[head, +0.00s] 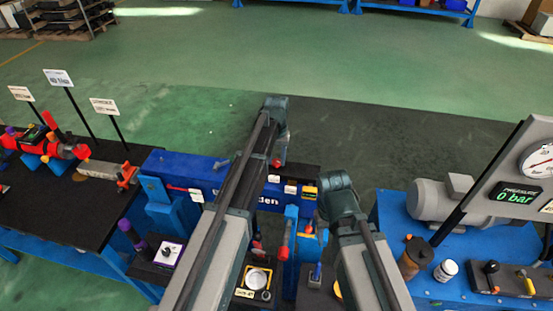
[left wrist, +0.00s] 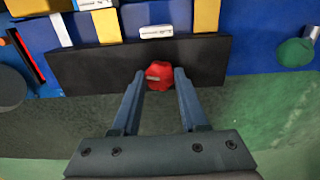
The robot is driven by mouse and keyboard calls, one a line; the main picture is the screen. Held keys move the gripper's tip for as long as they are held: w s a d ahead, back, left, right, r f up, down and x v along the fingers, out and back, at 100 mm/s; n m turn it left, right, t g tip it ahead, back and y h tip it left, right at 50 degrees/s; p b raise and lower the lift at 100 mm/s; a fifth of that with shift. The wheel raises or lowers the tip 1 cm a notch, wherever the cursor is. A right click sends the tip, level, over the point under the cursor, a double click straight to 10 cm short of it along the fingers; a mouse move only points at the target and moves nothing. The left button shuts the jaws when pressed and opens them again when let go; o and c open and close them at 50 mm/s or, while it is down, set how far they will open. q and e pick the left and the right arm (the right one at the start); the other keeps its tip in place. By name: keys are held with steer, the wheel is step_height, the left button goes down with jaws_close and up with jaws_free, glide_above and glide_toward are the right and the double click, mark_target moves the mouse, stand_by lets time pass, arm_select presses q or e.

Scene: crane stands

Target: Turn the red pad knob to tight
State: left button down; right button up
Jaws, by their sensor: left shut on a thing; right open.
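The red pad knob (left wrist: 159,76) sits on the front of a black block (left wrist: 100,66) in the left wrist view. My left gripper (left wrist: 159,84) has one finger on each side of it and is shut on it. A white mark shows on the knob's face. In the head view the knob (head: 277,162) is a small red spot below my left wrist, and my left gripper (head: 279,150) reaches down to it. My right gripper (head: 328,208) is open and away from the knob, at the right of the blue stand; its fingers are mostly hidden by my arm.
A blue beam (head: 180,165) runs behind my left arm. A black-topped table (head: 60,212) with signs and red clamps stands at left. At right, a blue bench (head: 440,262) carries a grey motor (head: 425,200) and a gauge panel (head: 520,165) reading 0 bar.

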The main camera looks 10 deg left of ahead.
mark_target(277, 161)
arm_select(q)
steer(key=m, duration=1.4)
steer(key=shift+m, duration=0.3)
stand_by(0.5)
steer(key=shift+c, duration=2.2)
jaws_free()
step_height(277, 161, up, 14)
steer(key=p, duration=1.4)
